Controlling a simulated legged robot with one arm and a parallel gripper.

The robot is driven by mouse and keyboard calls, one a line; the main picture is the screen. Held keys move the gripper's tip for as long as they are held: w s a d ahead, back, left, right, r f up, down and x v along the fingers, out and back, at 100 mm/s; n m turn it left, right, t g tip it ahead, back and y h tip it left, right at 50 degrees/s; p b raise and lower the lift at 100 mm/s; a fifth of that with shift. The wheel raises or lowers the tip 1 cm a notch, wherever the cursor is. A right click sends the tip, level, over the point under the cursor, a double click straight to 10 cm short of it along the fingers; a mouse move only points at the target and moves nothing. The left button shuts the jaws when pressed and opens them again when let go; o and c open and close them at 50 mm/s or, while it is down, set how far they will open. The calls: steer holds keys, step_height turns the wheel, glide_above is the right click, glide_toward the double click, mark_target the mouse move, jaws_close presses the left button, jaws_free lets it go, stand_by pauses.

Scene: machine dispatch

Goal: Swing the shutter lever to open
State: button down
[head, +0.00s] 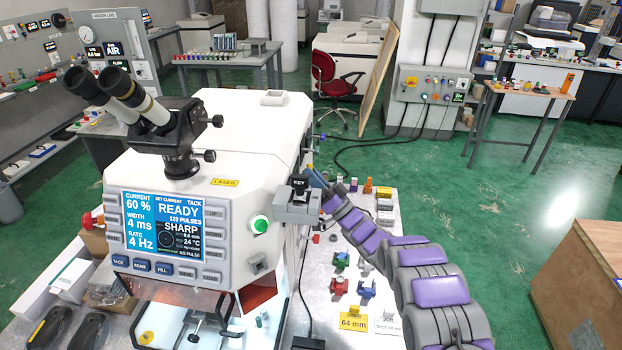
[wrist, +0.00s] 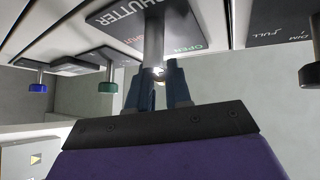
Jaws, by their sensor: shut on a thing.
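The shutter lever (wrist: 153,40) is a grey metal rod hanging from a dark plate lettered SHUTTER (wrist: 178,28) in the wrist view. OPEN is printed in green on the plate to the rod's right, and red lettering shows near the rod. My gripper (wrist: 160,75) has its two dark blue fingers closed on the lever's lower end, one on each side. The lever's tip is mostly hidden between the fingers. In the head view my gripper (head: 312,172) is at the right side of the white laser machine (head: 255,130), and the lever is hidden there.
In the wrist view, a green-tipped lever (wrist: 108,82) and a blue-tipped lever (wrist: 38,84) hang to the left. A dark knob (wrist: 309,74) is at the right, by DIM and FULL lettering. In the head view, a grey KEY box (head: 297,205) juts out near my arm.

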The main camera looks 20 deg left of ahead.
steer(key=shift+s+d+n+g+y+b, duration=0.15)
steer(key=shift+n+g+y+b, duration=0.3)
steer(key=shift+n+g, duration=0.85)
steer(key=shift+s+d+n+g+y+b, duration=0.1)
steer(key=shift+n+g+y+b, duration=0.35)
steer(key=shift+n+g, duration=0.8)
steer(key=shift+a+n, duration=0.1)
steer(key=shift+n, duration=0.35)
steer(key=c, duration=1.2)
jaws_free()
steer(key=shift+o, duration=0.7)
steer(key=shift+s, duration=0.1)
steer(key=p+v, duration=0.1)
steer(key=v, duration=1.6)
steer(key=shift+f, duration=0.25)
steer(key=shift+c, duration=0.2)
